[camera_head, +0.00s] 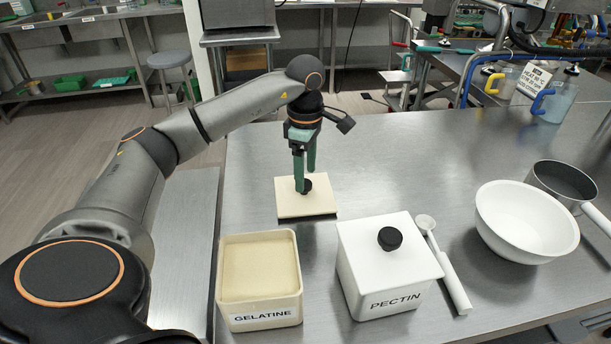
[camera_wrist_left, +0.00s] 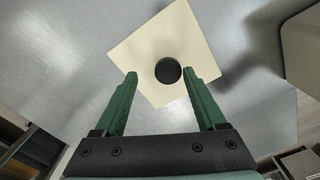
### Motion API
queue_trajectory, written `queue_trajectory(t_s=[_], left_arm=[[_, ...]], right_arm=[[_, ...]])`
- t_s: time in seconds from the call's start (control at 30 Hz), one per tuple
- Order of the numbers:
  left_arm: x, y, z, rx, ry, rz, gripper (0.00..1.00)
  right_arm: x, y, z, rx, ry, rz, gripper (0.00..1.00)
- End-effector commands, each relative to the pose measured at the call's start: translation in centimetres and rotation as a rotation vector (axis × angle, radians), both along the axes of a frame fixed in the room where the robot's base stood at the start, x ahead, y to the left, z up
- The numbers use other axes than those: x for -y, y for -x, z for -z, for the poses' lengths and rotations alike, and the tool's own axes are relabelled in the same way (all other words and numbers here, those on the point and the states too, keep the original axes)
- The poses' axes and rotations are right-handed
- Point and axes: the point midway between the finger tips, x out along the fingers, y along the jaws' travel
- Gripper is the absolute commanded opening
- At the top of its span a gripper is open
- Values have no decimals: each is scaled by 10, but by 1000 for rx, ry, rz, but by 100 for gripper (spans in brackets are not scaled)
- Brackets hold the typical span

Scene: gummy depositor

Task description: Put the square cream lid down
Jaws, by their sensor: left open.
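The square cream lid (camera_head: 290,204) lies on the steel table behind the gelatine bin, its black knob (camera_head: 306,185) facing up. My left gripper (camera_head: 305,187) points down over the lid with its green fingers close to the knob. In the left wrist view the fingers of the left gripper (camera_wrist_left: 161,73) are spread apart, with the lid (camera_wrist_left: 190,35) and its round knob (camera_wrist_left: 168,71) between and beyond the fingertips. The knob is not gripped. My right gripper is not in view.
The open cream gelatine bin (camera_head: 260,312) stands in front of the lid. The white lidded pectin box (camera_head: 388,270) is beside it, with a white scoop (camera_head: 451,276) to its right. A white bowl (camera_head: 525,222) and a saucepan (camera_head: 563,180) stand at the right. The table (camera_head: 420,160) behind is clear.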

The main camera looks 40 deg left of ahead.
Motion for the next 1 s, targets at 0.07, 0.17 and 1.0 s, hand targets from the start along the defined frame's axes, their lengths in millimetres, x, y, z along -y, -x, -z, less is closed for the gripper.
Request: queue_trajectory(t_s=[0.07,0.17,1.0], left_arm=[[0,-1,-20,5,0,0,73],[1,-2,-44,6,2,0,73],[0,0,-98,0,0,-1,73]], right_arm=[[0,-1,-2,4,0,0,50],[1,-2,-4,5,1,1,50],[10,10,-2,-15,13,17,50]])
